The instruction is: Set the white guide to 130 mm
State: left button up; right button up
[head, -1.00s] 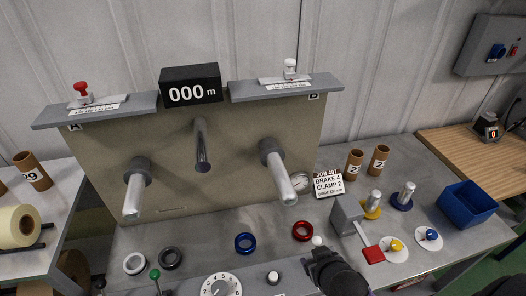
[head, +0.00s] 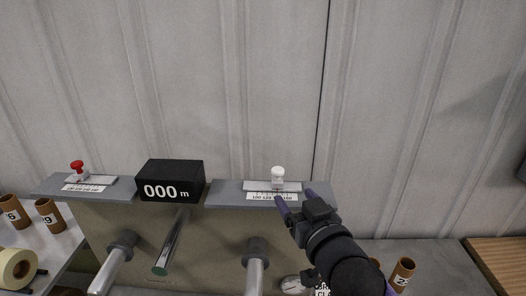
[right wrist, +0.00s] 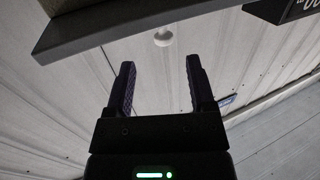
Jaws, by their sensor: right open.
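The white guide (head: 278,176) is a small white knob on a plate on top of the right grey shelf, behind a white scale strip (head: 272,196). The scale's marks are too small to read surely. My right gripper (head: 296,204) is open and empty in the head view, just in front of and to the right of the guide, apart from it. In the right wrist view the open fingers (right wrist: 156,88) point towards the white knob (right wrist: 163,37), which shows beyond the shelf edge (right wrist: 120,30). My left gripper is not in view.
A red knob (head: 77,167) sits on the left shelf (head: 52,187). A black display (head: 171,181) reading 000 m stands between the shelves. Metal rollers (head: 255,270) stick out below. Cardboard tubes (head: 402,272) stand at the lower right. The wall behind is bare.

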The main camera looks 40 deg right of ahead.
aim_at(280, 174)
jog(key=shift+w+d+r+b, duration=0.15)
jog(key=shift+w+r, duration=0.1)
jog(key=shift+w, duration=0.15)
jog(key=shift+w+d+r+b, duration=0.1)
jog(key=shift+w+r+b, duration=0.1)
jog(key=shift+w, duration=0.2)
jog(key=shift+w+b, duration=0.5)
jog(key=shift+b, duration=0.05)
jog(key=x, duration=0.4)
jog(key=p+x, duration=0.1)
jog(key=x, duration=0.1)
jog(key=shift+w+d+r, duration=0.15)
jog(key=shift+w+r, duration=0.1)
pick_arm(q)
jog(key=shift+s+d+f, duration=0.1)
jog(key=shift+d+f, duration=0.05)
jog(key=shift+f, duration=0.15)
pick_arm(e)
jog(key=shift+w+d, duration=0.15)
jog(key=shift+w, duration=0.45)
jog(key=shift+c, duration=0.2)
grip_shut()
